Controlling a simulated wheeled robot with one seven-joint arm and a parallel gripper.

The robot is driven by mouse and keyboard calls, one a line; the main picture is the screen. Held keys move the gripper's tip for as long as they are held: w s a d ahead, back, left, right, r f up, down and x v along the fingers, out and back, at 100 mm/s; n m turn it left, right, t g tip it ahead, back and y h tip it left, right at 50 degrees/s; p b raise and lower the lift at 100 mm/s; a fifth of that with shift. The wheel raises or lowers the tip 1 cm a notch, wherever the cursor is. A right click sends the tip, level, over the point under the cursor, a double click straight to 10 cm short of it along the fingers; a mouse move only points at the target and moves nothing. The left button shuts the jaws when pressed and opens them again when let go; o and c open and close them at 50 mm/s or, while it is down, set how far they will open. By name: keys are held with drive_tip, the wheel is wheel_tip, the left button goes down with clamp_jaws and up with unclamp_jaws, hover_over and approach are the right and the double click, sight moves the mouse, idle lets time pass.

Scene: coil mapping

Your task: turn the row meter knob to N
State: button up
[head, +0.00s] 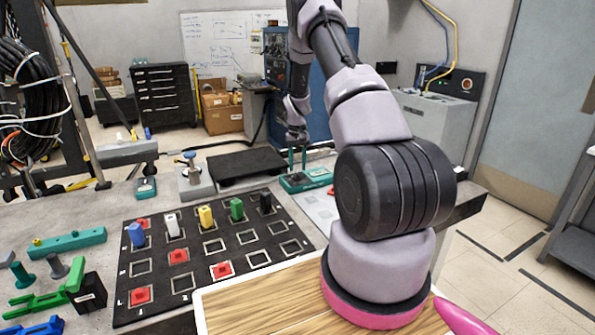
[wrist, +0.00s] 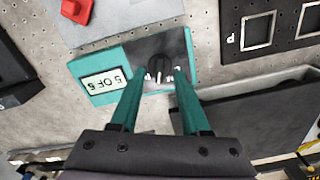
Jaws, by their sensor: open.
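The meter (head: 306,180) is a teal box with a dark face on the grey bench, right of the black mat in the head view. The small letters beside the knob are too small to read. My gripper (wrist: 159,84) is open, its two teal fingers apart on either side of the knob's near edge. I cannot tell whether they touch it. In the head view my gripper (head: 298,162) is over the meter.
A black slotted board (head: 190,250) with coloured blocks lies left of my arm. A black mat (head: 247,165) lies left of the meter. A red piece (wrist: 77,9) is near the meter in the wrist view. A wooden-topped surface (head: 260,305) is in front.

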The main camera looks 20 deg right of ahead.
wheel_tip(320, 180, up, 8)
idle(0.6)
wheel_tip(320, 180, up, 11)
drive_tip(key=t, duration=0.1)
hover_over(297, 173)
drive_tip(key=s+a, duration=0.3)
drive_tip(key=a, duration=0.1)
drive_tip(key=s+a+r+t, duration=0.1)
drive_tip(key=s+a+r, duration=0.2)
drive_tip(key=s+r, duration=0.3)
drive_tip(key=s+a+r+t, duration=0.1)
drive_tip(key=s+a+r, duration=0.2)
drive_tip(key=r, duration=0.4)
drive_tip(key=s+a+r+t, duration=0.1)
drive_tip(key=s+a+r, duration=0.1)
drive_tip(key=s, duration=0.6)
drive_tip(key=s+a+r+t+y, duration=0.1)
drive_tip(key=s+a+r, duration=0.2)
drive_tip(key=s, duration=0.5)
drive_tip(key=s+a+r+t+y, duration=0.1)
drive_tip(key=s+a+r+t, duration=0.1)
drive_tip(key=s, duration=0.7)
drive_tip(key=shift+a+r+m, duration=0.3)
drive_tip(key=shift+a+r, duration=0.05)
drive_tip(key=shift+r, duration=0.1)
